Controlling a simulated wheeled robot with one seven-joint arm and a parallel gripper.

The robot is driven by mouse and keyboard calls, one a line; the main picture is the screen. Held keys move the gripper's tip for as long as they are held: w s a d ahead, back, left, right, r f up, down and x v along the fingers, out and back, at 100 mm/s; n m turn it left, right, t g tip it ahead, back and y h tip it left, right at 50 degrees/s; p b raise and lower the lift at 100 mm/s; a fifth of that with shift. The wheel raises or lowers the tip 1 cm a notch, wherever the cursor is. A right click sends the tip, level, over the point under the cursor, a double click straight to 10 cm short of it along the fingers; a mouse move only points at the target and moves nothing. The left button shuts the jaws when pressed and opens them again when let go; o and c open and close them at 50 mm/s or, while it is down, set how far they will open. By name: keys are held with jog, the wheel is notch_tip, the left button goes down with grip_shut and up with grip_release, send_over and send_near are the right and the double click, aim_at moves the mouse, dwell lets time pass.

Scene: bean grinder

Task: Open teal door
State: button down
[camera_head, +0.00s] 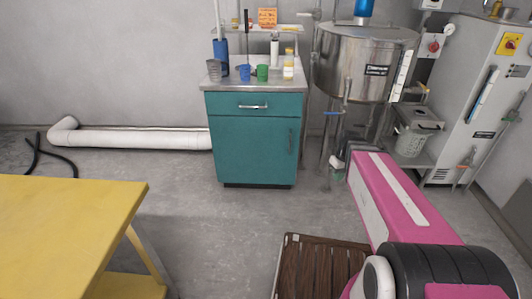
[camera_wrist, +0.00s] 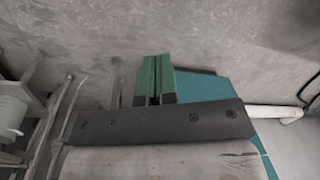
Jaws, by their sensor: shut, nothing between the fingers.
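The teal door (camera_head: 252,150) is the large lower front panel of a teal cabinet. It looks closed, with a dark vertical handle (camera_head: 291,140) near its right edge. Above it is a teal drawer (camera_head: 225,104) with a silver handle, also closed. In the wrist view my gripper (camera_wrist: 157,63) shows two green fingers side by side, shut and empty. Teal cabinet surface (camera_wrist: 205,86) lies just right of and behind the fingers, and contact cannot be told. The door handle cannot be made out there.
Cups and bottles stand on the cabinet top (camera_head: 212,84). A steel tank (camera_head: 345,60) on legs and pipes stands close at the right. A yellow table (camera_head: 70,220) is at front left, a brown slatted crate (camera_head: 315,262) at bottom centre. Floor before the cabinet is clear.

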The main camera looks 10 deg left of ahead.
jog(key=w+a+r+n+g+y, duration=0.1)
jog(key=w+a+r+n, duration=0.25)
jog(key=a+n, duration=0.45)
jog(key=w+a+r+n+g, duration=0.1)
jog(key=w+a+r+n, duration=0.2)
jog(key=a+r+n, duration=0.5)
jog(key=w+a+r+n+g+y, duration=0.15)
jog(key=w+a+n, duration=0.3)
jog(key=a, duration=0.55)
jog(key=s+a+f, duration=0.5)
jog(key=s+f, duration=0.1)
jog(key=f, duration=0.3)
jog(key=shift+s+a+n+t, duration=0.15)
jog(key=shift+s+n+t, duration=0.2)
jog(key=shift+n, duration=0.1)
jog(key=shift+f+h, duration=0.1)
jog(key=shift+h, duration=0.15)
